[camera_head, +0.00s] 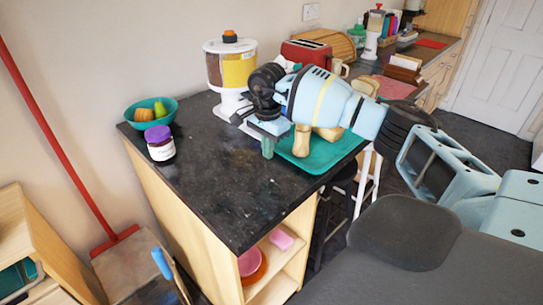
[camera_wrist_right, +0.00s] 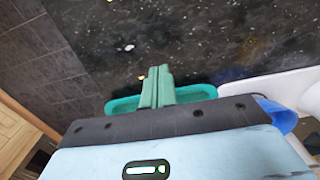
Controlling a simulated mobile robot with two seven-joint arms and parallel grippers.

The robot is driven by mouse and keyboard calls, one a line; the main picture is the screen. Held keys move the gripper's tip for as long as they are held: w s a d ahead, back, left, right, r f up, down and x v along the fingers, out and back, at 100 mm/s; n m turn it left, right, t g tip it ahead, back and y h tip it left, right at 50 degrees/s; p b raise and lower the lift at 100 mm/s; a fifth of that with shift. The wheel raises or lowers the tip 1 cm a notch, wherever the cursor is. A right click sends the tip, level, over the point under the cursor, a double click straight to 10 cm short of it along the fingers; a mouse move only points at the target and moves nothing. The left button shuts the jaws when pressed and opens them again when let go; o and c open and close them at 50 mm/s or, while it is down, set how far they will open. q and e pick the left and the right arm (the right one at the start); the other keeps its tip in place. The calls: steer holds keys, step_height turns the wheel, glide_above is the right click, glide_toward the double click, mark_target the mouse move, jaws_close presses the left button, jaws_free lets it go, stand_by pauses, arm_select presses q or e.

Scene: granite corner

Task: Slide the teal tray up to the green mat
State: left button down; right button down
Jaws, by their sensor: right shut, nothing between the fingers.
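The teal tray (camera_head: 318,163) lies on the dark counter, near its right edge, with a light wooden object (camera_head: 301,141) standing on it. My right arm covers much of the tray. My right gripper (camera_head: 268,148) is shut and empty, its green fingers pointing down at the tray's left end. In the right wrist view the shut fingers (camera_wrist_right: 158,85) overlap the tray (camera_wrist_right: 124,104); I cannot tell whether they touch it. I cannot make out a green mat in either view. My left gripper is not in view.
A cereal dispenser (camera_head: 231,66) stands behind the gripper. A teal bowl of fruit (camera_head: 151,113) and a purple-lidded jar (camera_head: 160,144) are at the counter's left. The counter's front part is clear. A red toaster (camera_head: 306,53) and pink mat (camera_head: 393,88) are farther back.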

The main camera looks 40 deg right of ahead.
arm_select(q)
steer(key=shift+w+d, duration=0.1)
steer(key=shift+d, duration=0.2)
arm_select(e)
step_height(320, 180, up, 6)
steer(key=shift+d, duration=0.25)
steer(key=shift+s, duration=0.1)
